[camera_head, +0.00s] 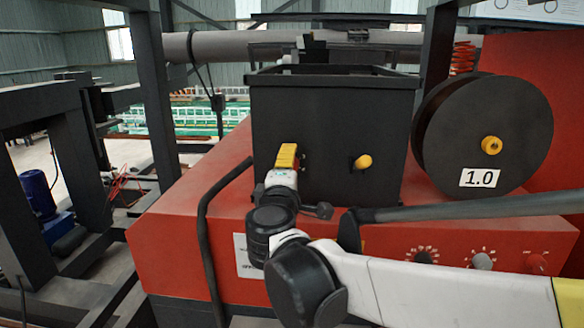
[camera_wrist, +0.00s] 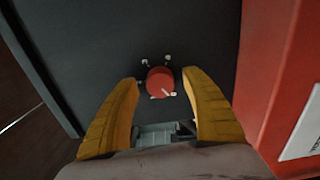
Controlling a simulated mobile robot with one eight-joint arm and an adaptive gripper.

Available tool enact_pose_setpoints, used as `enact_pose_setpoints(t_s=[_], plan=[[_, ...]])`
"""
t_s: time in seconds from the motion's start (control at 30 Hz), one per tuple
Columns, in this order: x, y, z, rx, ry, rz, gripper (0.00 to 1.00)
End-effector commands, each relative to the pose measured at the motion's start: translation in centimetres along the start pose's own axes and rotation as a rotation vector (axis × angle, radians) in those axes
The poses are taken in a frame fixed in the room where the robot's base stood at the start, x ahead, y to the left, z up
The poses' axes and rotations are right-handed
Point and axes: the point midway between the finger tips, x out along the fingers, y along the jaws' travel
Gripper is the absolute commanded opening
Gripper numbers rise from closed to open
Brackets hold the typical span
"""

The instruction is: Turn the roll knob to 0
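A round red knob (camera_wrist: 160,82) sits on a dark panel in the wrist view, with white marks around it. A white line on its face points to the lower right. The marks are too small to read, and I cannot confirm its label. My gripper (camera_wrist: 161,79) is open, its yellow fingers to the left and right of the knob. I cannot tell whether they touch it. In the head view my gripper (camera_head: 287,157) is at the left part of the black box's front face (camera_head: 325,110), and the red knob is hidden there.
A yellow knob (camera_head: 362,161) is on the box's right part. The red machine body (camera_head: 190,215) carries a grey knob (camera_head: 481,261) and a red knob (camera_head: 537,263) at right. A black spool (camera_head: 450,130) marked 1.0 stands right of the box. A black cable (camera_head: 207,220) hangs left.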

Motion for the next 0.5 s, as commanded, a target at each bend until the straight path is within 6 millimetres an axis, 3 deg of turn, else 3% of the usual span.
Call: enact_pose_setpoints(t_s=[0.27,0.5], plan=[[-0.9,0.0,-0.1,0.001,0.002,0.0,0.56],[-5.9,0.0,-0.1,0.001,0.005,0.0,0.56]])
